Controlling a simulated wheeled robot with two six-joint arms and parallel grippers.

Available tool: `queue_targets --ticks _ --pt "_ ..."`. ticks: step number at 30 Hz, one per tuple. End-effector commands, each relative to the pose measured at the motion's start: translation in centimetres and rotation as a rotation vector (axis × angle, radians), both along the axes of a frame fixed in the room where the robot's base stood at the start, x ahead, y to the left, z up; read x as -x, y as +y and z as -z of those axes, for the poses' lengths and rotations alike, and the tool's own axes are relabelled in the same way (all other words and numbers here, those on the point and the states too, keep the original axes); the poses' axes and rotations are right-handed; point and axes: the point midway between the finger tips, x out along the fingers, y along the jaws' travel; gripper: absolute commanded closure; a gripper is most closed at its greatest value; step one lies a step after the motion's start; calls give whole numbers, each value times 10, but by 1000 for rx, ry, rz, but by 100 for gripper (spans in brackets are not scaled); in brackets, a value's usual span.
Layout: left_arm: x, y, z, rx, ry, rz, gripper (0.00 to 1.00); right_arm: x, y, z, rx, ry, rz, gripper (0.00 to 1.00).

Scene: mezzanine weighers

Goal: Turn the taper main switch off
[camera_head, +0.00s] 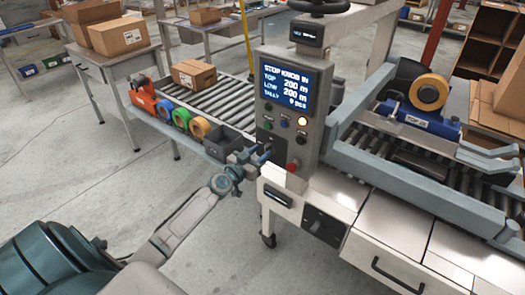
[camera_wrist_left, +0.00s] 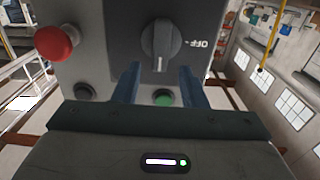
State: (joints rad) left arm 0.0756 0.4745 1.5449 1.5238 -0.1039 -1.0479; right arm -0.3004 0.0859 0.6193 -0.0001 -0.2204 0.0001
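The taper's main switch is a dark rotary knob (camera_wrist_left: 160,45) on a dark plate in the left wrist view. The switch is on the lower left of the grey control panel (camera_head: 309,100), largely hidden by my gripper in the head view. My left gripper (camera_head: 259,157) is in front of it. In the wrist view its fingers (camera_wrist_left: 158,82) are apart, nothing between them, with the knob just beyond; contact cannot be told. My right gripper is not in view.
A red mushroom button (camera_head: 293,166) sits to the right of the switch. A roller conveyor (camera_head: 228,98) with a cardboard box (camera_head: 194,75) is behind.

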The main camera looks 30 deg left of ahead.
Motion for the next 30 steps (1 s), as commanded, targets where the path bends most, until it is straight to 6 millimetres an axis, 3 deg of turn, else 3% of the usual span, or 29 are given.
queue_targets --ticks 6,15,16,21,22,30 --pt "-17 -2 0 1 0 0 62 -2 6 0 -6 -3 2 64" --pt "-20 -2 0 0 1 0 62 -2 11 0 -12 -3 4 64" --pt "-20 -2 0 0 1 0 64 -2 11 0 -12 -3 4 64" --pt "-20 -2 0 0 1 0 97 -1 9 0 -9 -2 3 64" --pt "-20 -2 0 0 1 0 100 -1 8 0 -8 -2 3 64" --pt "-19 -1 1 17 2 0 100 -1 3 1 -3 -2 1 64"
